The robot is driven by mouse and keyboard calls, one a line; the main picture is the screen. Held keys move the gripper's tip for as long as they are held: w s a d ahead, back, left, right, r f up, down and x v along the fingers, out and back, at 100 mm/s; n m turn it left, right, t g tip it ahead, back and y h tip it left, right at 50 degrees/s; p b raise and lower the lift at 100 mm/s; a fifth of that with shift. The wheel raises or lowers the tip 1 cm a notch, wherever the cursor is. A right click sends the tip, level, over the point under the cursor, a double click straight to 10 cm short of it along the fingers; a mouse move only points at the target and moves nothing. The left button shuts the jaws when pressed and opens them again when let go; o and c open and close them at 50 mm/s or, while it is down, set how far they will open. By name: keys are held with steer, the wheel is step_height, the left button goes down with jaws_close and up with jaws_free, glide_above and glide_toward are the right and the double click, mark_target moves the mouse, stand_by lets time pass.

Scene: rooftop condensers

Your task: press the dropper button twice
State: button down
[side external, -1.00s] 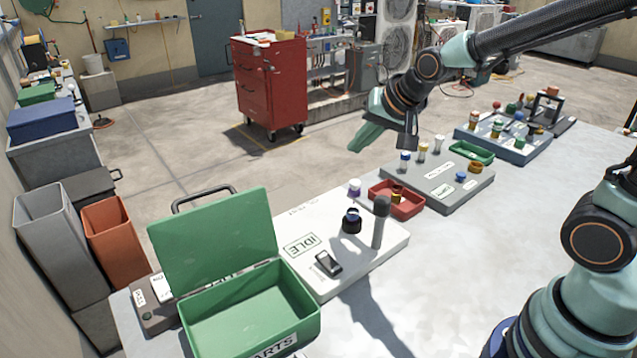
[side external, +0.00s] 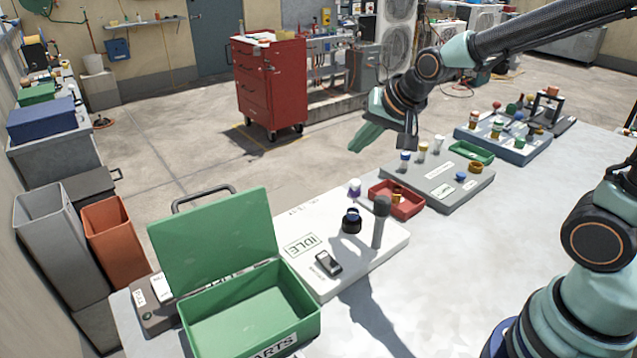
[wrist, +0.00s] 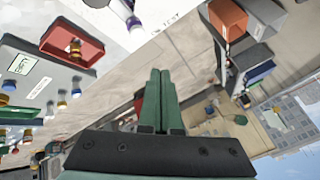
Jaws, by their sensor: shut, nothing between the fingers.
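A white board (side external: 382,262) marked "IDLE" lies on the bench behind the open green box. On it stand a dark grey post with a rounded top (side external: 380,222), a dark round piece (side external: 351,221), a small black device with a grey face (side external: 328,262) and a purple-and-white vial (side external: 354,188). I cannot tell which part is the dropper button. My gripper (side external: 356,147) is shut and empty, in the air above and beyond the board, touching nothing. Its green fingers (wrist: 160,75) lie together in the wrist view, where the vial (wrist: 133,22) shows at the top.
A green box with raised lid (side external: 215,240) stands at the near left. A red tray (side external: 410,208) and a grey rack with vials (side external: 450,195) lie right of the board. A blue-grey rack (side external: 515,148) is farther right. The bench front right (side external: 450,280) is clear.

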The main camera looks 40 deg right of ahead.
mark_target(357, 184)
stand_by(0.4)
step_height(357, 184, up, 4)
steer(key=shift+d+f, duration=0.1)
stand_by(0.4)
steer(key=shift+f, duration=4.4)
steer(key=shift+f, duration=0.1)
steer(key=shift+f, duration=0.35)
